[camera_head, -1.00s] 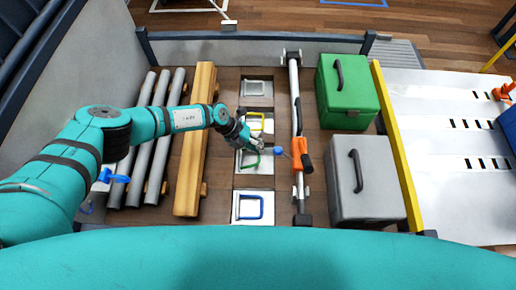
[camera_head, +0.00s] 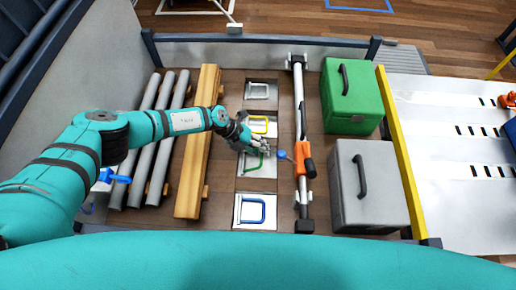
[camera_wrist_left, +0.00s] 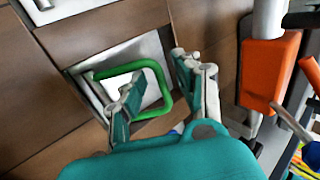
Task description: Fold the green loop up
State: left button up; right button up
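The green loop (camera_head: 261,161) is a bent bar on a pale square plate (camera_head: 248,171) in the floor, in the middle column of plates. In the left wrist view the green loop (camera_wrist_left: 167,96) shows over its plate, partly hidden by a finger; its exact tilt is unclear. My left gripper (camera_head: 265,148) is right at the loop. In the left wrist view its fingers (camera_wrist_left: 157,63) are spread, one over the inside of the loop and one beyond its right side, with the bar between them. I cannot tell whether they touch it. My right gripper is out of view.
A yellow loop (camera_head: 260,125) is behind the green one and a blue loop (camera_head: 252,211) in front. An orange-handled bar (camera_head: 303,160) stands close on the right. Green (camera_head: 349,100) and grey (camera_head: 370,190) boxes lie beyond it. Wooden beams (camera_head: 197,150) and grey pipes are left.

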pick_arm(q)
jog(key=v, duration=1.2)
